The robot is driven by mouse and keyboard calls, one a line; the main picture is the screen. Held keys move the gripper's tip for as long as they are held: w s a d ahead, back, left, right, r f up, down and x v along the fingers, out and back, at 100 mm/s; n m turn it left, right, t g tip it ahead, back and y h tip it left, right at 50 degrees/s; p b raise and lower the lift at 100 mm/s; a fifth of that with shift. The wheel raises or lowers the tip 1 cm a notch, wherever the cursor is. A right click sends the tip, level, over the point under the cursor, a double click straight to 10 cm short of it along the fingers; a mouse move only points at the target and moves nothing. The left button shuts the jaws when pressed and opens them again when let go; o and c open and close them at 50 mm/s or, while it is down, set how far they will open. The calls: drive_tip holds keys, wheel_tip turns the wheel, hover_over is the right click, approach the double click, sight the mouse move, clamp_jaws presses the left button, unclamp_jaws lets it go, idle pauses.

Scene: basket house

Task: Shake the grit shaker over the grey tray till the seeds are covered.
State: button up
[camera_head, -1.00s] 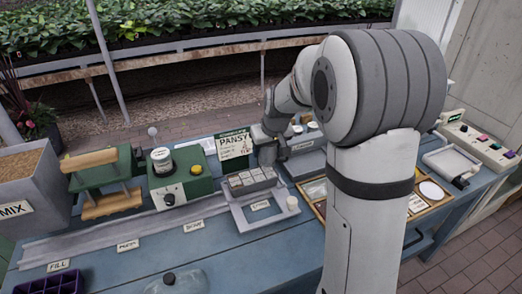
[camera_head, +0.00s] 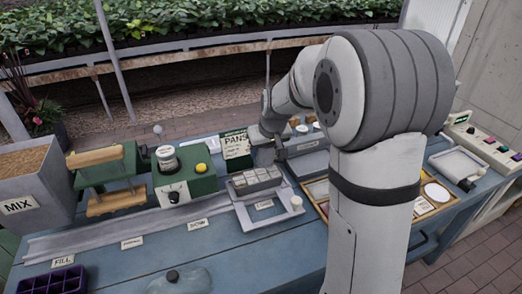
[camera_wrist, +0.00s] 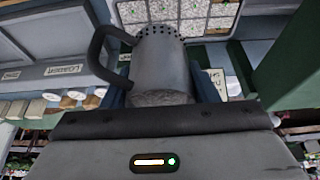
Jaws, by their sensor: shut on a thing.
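The grit shaker (camera_wrist: 162,62) is a grey metal can with a side handle and a perforated end. In the wrist view my gripper (camera_wrist: 161,92) is shut around it, and its perforated end points to the top of the picture, toward the tray. The grey tray (camera_wrist: 119,13) shows there, its square cells filled with pale, speckled material; I cannot tell grit from seeds. In the head view the tray's cells (camera_head: 254,181) sit on the bench below my gripper (camera_head: 265,154), which is partly hidden, and the shaker cannot be made out.
A green machine (camera_head: 183,181) with a yellow button and a grey MIX bin (camera_head: 30,190) stand to the left. A PANSY card (camera_head: 236,144) stands just behind the tray. A labelled grey box (camera_head: 305,144) is close right of my gripper. The front bench (camera_head: 245,262) has clear room.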

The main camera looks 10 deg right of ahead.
drive_tip(key=shift+s+a+b, duration=0.15)
drive_tip(key=shift+s+a, duration=0.2)
drive_tip(key=shift+a, duration=1.25)
drive_tip(key=shift+s+a+b, duration=0.15)
drive_tip(key=shift+s+a, duration=0.15)
drive_tip(key=shift+a, duration=1.3)
drive_tip(key=shift+s+a+b, duration=0.15)
drive_tip(key=shift+s+a, duration=0.2)
drive_tip(key=shift+a, duration=1.25)
wheel_tip(320, 180, up, 6)
drive_tip(key=p, duration=0.4)
drive_tip(key=shift+r, duration=0.1)
idle(0.4)
